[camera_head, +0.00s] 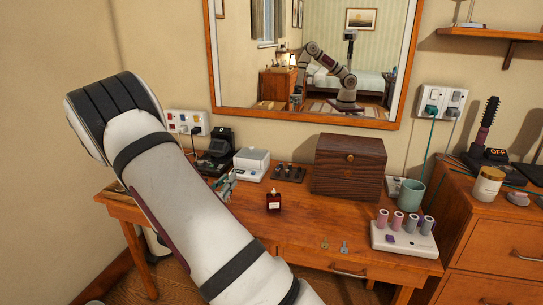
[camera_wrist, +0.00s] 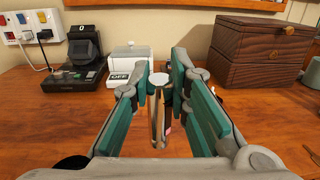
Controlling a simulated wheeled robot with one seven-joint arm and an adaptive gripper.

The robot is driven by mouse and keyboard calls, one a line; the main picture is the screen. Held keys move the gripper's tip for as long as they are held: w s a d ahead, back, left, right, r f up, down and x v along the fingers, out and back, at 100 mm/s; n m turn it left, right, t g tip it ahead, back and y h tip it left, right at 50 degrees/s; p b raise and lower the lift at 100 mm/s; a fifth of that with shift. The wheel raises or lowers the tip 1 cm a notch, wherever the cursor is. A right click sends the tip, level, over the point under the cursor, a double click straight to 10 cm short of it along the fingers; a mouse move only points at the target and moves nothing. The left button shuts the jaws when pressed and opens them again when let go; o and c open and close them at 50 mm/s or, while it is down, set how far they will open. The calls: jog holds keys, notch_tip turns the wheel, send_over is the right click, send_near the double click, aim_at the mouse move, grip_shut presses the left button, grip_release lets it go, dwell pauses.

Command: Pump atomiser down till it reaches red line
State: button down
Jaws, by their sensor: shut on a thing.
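My gripper (camera_wrist: 159,80) is shut on a slim upright thing with a pale round top and a metallic-looking body (camera_wrist: 158,110), probably the atomiser. A small pinkish patch shows beside its lower part, partly hidden by the right finger; I cannot tell whether it is the red line. In the head view, my gripper (camera_head: 226,186) is low over the desk's left part, and the held thing is too small to make out. A dark red bottle with a pale label (camera_head: 273,202) stands upright on the desk, right of my gripper and apart from it.
A white box marked OFF (camera_wrist: 128,62) and a black device (camera_wrist: 78,58) stand behind my gripper. A dark wooden box (camera_head: 349,165) is at the back right. A white holder with several rollers (camera_head: 405,239) and a green cup (camera_head: 411,193) stand at right. The desk's front middle is mostly clear.

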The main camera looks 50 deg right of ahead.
jog(key=s+d+r+m+g, duration=0.2)
jog(key=s+d+r+g, duration=0.1)
jog(key=d, duration=0.5)
jog(key=s+d+r+m+g, duration=0.2)
jog(key=s+d+g, duration=0.1)
jog(key=d, duration=0.5)
jog(key=shift+h, duration=0.3)
jog(key=shift+w+d+f+b, duration=0.1)
jog(key=shift+f+b, duration=2)
jog(key=shift+f, duration=0.25)
jog(key=shift+p, duration=0.45)
jog(key=shift+f, duration=1.7)
dwell(1.6)
